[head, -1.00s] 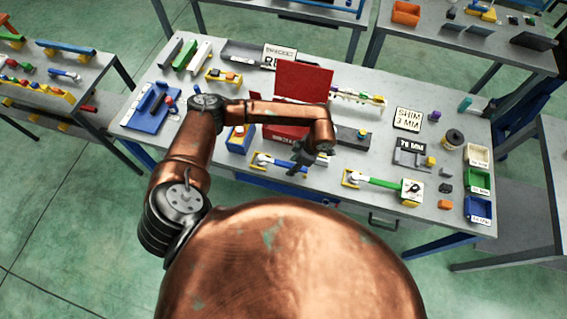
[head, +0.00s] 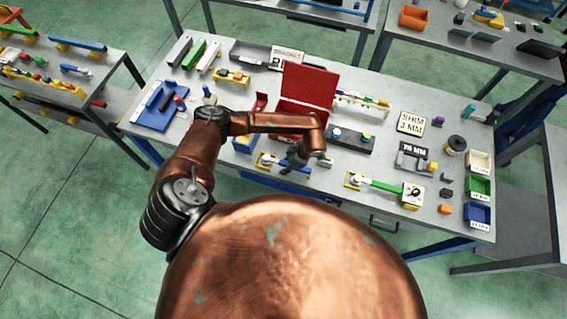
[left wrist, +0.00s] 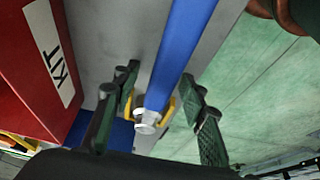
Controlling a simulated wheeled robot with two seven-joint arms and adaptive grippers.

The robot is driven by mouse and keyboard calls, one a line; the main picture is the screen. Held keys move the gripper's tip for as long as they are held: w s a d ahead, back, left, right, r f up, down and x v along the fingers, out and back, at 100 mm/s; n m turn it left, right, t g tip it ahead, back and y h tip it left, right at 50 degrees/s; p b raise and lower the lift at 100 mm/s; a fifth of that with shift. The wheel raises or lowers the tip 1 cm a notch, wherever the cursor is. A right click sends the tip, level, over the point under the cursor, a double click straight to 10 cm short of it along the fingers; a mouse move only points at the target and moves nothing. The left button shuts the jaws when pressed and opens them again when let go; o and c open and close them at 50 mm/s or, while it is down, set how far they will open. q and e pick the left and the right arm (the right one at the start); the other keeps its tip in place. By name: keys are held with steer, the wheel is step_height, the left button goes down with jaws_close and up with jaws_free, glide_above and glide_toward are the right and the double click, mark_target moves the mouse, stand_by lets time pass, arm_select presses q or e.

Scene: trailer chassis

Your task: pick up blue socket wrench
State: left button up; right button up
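The blue socket wrench (head: 277,164) lies in yellow holders near the table's front edge, below the red box. Its blue handle (left wrist: 182,48) runs between my fingers in the left wrist view, and its silver-white head (left wrist: 148,121) sits at a yellow holder (left wrist: 166,107). My left gripper (head: 294,161) is over the handle and partly hides it in the head view. In the left wrist view the left gripper (left wrist: 161,75) is open, one finger on each side of the handle, with gaps visible. My right gripper is in neither view.
An open red box (head: 300,112) stands just behind the wrench; its KIT label (left wrist: 50,50) shows close by in the left wrist view. A green-handled wrench (head: 380,184) lies to the right. A blue tray (head: 155,118) is further left on the grey table.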

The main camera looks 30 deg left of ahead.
arm_select(q)
steer(key=shift+c, duration=0.6)
steer(key=c, duration=0.9)
jaws_close()
steer(key=shift+r, duration=0.15)
